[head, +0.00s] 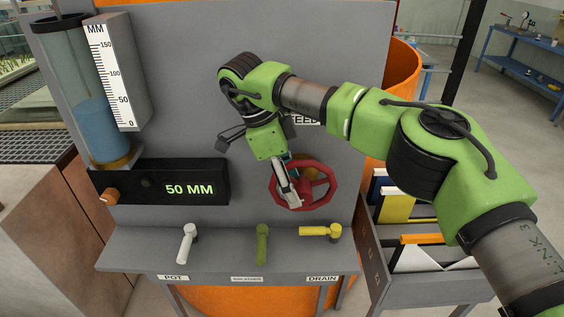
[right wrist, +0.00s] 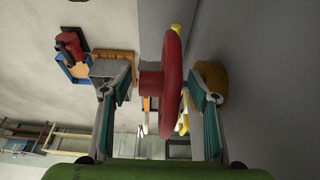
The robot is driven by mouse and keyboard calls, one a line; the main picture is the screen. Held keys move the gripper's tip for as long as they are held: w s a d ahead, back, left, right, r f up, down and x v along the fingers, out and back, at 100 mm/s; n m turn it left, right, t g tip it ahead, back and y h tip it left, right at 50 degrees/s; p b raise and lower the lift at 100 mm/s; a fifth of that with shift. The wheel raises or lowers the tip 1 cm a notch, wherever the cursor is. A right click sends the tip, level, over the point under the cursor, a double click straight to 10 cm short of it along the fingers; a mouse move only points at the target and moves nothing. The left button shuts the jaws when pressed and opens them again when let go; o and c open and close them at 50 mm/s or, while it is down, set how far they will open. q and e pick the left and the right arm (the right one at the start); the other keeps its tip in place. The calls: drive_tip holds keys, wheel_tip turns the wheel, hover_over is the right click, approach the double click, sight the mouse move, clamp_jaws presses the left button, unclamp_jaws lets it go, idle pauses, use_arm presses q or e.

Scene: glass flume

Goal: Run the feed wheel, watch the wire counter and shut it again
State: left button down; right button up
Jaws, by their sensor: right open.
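The red feed wheel (head: 333,190) is mounted on the grey panel, under a partly hidden label ending "FEED". My right gripper (head: 292,198) is at the wheel, over its left part. In the right wrist view the open fingers (right wrist: 163,98) stand on either side of the red wheel (right wrist: 172,85), seen nearly edge-on. I cannot tell whether they touch it. A black box (head: 190,189) shows "50 MM" in green. Left of the wheel, a clear cylinder (head: 88,120) holds blue liquid beside an MM scale (head: 112,75). No wire counter is identifiable. My left gripper is not in view.
Below the wheel, a ledge carries a white POT lever (head: 186,243), a green lever (head: 262,243) and a yellow DRAIN lever (head: 320,231). An orange knob (head: 109,196) is on the black box. A grey rack (head: 425,290) with folders stands at right.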

drive_tip(key=v, duration=0.9)
drive_tip(key=shift+f, duration=0.1)
idle(7.0)
